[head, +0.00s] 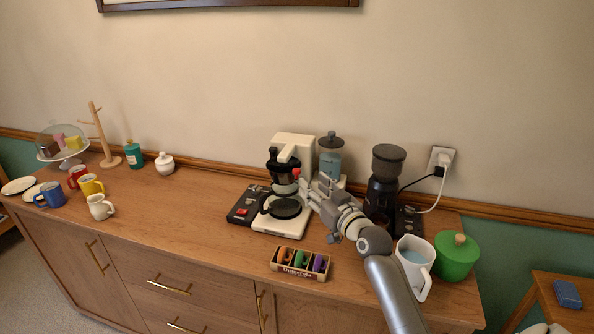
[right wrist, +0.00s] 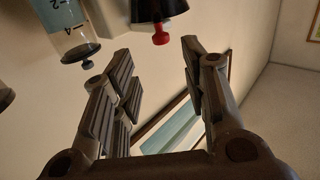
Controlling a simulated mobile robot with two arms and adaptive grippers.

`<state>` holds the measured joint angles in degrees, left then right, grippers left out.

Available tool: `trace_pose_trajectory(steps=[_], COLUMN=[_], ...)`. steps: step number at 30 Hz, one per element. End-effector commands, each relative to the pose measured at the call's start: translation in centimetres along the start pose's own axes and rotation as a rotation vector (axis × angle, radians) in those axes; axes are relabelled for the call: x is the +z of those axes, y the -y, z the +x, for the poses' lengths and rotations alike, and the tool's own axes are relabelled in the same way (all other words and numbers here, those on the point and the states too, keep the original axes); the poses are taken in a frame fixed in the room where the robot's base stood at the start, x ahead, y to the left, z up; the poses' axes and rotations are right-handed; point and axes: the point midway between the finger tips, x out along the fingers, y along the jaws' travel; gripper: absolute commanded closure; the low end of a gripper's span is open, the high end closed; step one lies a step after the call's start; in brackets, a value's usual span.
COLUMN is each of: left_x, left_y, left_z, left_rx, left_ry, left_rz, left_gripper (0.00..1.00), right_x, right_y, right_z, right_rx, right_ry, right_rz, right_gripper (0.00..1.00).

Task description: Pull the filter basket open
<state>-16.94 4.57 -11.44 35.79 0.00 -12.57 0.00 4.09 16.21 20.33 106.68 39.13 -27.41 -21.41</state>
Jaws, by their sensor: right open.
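The white coffee maker (head: 296,145) stands on the sideboard against the wall. Its black filter basket (head: 283,167) sits under the top housing, with a small red knob (head: 296,172) on its right side. The right wrist view shows the dark basket (right wrist: 158,10) and the red knob (right wrist: 160,37) at the top, beyond the fingertips. My right gripper (head: 308,188) is open and empty, just right of the basket and slightly below the knob. The fingers (right wrist: 156,62) appear apart from the knob. My left gripper is not in view.
A blue water tank (head: 330,158) stands close behind my right gripper. A black grinder (head: 384,180) is to the right, near a white pitcher (head: 414,262) and green pot (head: 456,262). A capsule box (head: 300,264) lies in front.

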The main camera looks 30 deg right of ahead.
Motion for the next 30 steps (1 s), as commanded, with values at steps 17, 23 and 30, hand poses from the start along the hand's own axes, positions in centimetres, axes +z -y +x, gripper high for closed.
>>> trace_pose_trajectory(steps=[17, 23, 30], left_x=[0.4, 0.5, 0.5], left_y=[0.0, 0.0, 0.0], left_z=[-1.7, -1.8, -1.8], left_rx=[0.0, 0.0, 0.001], left_ry=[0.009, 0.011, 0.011], left_rz=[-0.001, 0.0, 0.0], left_gripper=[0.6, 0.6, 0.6], right_x=[0.0, 0.1, 0.1], right_y=[0.2, 0.1, 0.1], right_z=[8.7, 9.7, 9.7], right_rx=[-0.002, -0.001, -0.001], right_ry=[0.003, 0.003, 0.003], right_rz=[0.0, -0.001, -0.001], right_gripper=[0.59, 0.59, 0.59])
